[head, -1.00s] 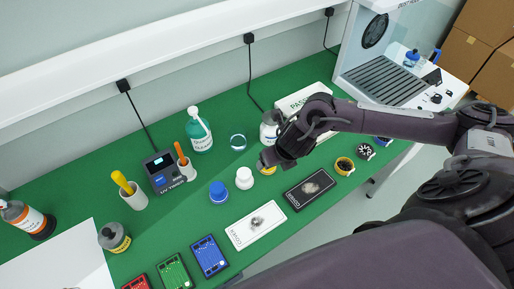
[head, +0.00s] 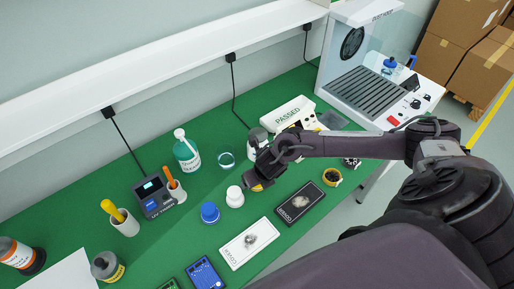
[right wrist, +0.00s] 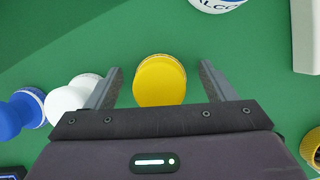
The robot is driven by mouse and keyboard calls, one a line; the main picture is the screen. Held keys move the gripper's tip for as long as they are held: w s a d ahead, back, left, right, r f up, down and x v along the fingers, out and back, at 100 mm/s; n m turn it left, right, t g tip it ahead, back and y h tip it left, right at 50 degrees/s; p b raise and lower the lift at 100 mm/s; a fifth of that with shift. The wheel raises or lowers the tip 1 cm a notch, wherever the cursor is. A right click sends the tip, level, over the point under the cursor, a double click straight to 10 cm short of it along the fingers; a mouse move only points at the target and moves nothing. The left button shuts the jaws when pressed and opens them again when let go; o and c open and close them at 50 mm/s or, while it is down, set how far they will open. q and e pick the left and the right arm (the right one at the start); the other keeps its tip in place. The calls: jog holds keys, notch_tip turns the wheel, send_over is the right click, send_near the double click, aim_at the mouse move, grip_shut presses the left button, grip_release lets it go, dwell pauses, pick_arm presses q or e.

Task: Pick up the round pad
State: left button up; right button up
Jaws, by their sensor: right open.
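A round yellow pad (right wrist: 160,82) with a pale rim stands on the green bench. In the right wrist view it is between the open fingers of my right gripper (right wrist: 160,72), with green showing on both sides. In the head view only a sliver of the yellow pad (head: 257,188) shows under my right gripper (head: 254,181). A similar white round piece (head: 235,196) and a blue one (head: 210,212) stand to its left. The white piece (right wrist: 70,97) is close to the left finger in the wrist view. My left gripper is not in view.
A white cover (head: 249,243) and a black cover (head: 299,202) lie in front. A yellow-and-black round piece (head: 332,177) lies right. A green-labelled bottle (head: 187,152) and a glass dish (head: 226,160) stand behind. A white PASSED box (head: 291,112) is at the back.

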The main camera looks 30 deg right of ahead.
jog(key=c, duration=1.1)
jog(key=shift+o, duration=0.2)
notch_tip(320, 180, up, 20)
